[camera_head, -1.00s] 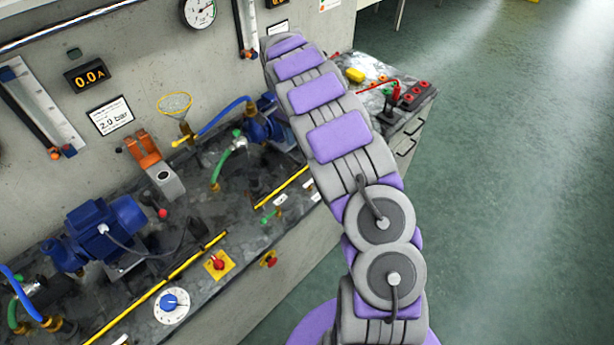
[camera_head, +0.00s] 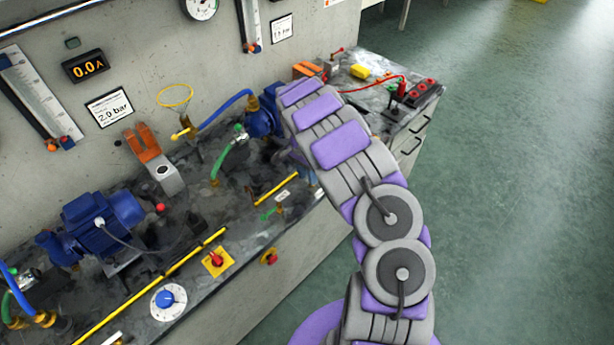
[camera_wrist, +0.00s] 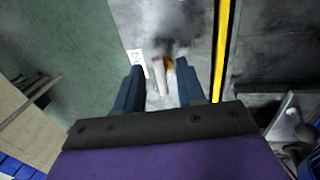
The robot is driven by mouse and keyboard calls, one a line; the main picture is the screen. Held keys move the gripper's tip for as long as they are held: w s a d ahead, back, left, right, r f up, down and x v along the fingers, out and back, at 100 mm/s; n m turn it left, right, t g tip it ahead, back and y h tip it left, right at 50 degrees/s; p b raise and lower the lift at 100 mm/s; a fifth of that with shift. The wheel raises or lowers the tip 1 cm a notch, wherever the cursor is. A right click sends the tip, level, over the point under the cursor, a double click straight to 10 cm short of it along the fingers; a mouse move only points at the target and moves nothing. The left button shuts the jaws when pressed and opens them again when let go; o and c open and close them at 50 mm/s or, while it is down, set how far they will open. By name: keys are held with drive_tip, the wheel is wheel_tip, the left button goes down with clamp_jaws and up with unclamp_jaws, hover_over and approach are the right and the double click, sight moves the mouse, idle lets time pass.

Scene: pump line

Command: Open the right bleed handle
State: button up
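In the wrist view my gripper (camera_wrist: 159,86) is open, its two dark blue fingers spread apart. A small pale handle-like piece (camera_wrist: 159,76) with a brass-coloured part (camera_wrist: 169,65) beside it shows between the fingertips. I cannot tell whether the fingers touch it, and it is blurred. In the head view my arm hides my gripper and part of the bench's right side. I cannot tell if another handle is behind the arm.
A yellow strip (camera_wrist: 222,50) runs just right of the fingers in the wrist view. On the bench are a blue pump (camera_head: 103,225), a red knob on a yellow plate (camera_head: 217,262) and a blue dial (camera_head: 168,300). The floor on the right is clear.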

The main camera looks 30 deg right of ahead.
drive_tip(key=shift+s+d+f, duration=0.1)
drive_tip(key=shift+f, duration=0.15)
clamp_jaws()
idle(0.3)
